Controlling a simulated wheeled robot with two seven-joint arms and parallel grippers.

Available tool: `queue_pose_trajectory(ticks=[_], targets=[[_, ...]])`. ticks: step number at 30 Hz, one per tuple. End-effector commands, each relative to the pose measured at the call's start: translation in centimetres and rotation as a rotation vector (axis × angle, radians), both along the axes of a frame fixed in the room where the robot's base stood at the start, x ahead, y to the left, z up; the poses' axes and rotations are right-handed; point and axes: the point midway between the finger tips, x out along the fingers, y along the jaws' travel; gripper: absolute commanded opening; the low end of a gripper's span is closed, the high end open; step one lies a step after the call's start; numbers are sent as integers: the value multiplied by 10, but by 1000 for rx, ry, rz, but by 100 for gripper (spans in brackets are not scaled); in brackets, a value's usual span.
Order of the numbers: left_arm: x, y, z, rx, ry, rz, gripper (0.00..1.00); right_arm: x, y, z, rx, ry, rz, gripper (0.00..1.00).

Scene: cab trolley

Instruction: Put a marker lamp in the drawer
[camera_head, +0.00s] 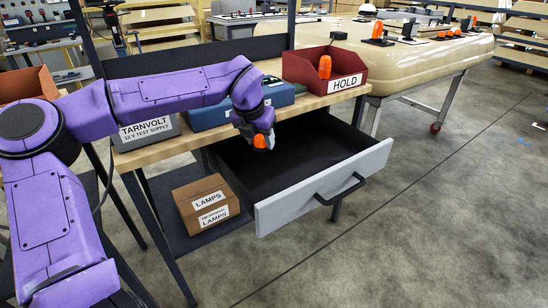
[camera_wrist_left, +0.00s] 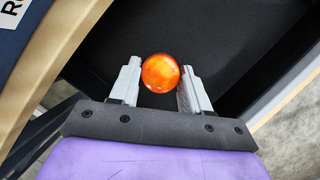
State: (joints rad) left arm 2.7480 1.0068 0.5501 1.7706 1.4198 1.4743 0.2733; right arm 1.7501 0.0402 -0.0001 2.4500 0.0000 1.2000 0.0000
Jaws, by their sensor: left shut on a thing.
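An orange marker lamp (camera_head: 261,141) is held between the fingers of my left gripper (camera_head: 258,136). In the left wrist view the round orange lamp (camera_wrist_left: 160,73) sits between the two grey fingertips, and the gripper (camera_wrist_left: 158,88) is shut on it. The drawer (camera_head: 322,187) is pulled open, with a pale front and a dark handle. Its dark inside (camera_head: 300,145) looks empty where it shows. The lamp is over the drawer's left back part; its exact height above the floor of the drawer is hard to tell. My right gripper is not in view.
A red HOLD bin (camera_head: 300,70) with an orange lamp (camera_head: 325,67) stands on the wooden bench top (camera_head: 150,155). A blue case (camera_head: 210,115) and a TARNVOLT supply (camera_head: 150,132) stand left of it. A LAMPS carton (camera_head: 205,204) sits on the lower shelf.

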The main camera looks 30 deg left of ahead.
Motion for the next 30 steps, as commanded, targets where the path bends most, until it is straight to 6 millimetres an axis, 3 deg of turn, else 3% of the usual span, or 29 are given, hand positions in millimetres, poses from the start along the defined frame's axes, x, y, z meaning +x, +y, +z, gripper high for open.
queue_pose_trajectory(ticks=[4, 9, 13, 18, 27, 28, 30], targets=[[31, 4, -34, 1, 5, 0, 17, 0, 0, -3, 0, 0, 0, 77], [52, 6, -55, -1, 1, 0, 17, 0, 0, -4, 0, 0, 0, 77], [60, 7, -66, 0, 1, -1, 17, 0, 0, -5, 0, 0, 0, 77], [59, 7, -95, -1, 2, -3, 17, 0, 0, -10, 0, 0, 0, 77], [59, 7, -97, -1, 0, -3, 17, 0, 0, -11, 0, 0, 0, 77], [59, 7, -97, -1, 0, -3, 50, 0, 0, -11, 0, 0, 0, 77], [59, 7, -97, -1, 0, -3, 72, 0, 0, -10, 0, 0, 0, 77]])
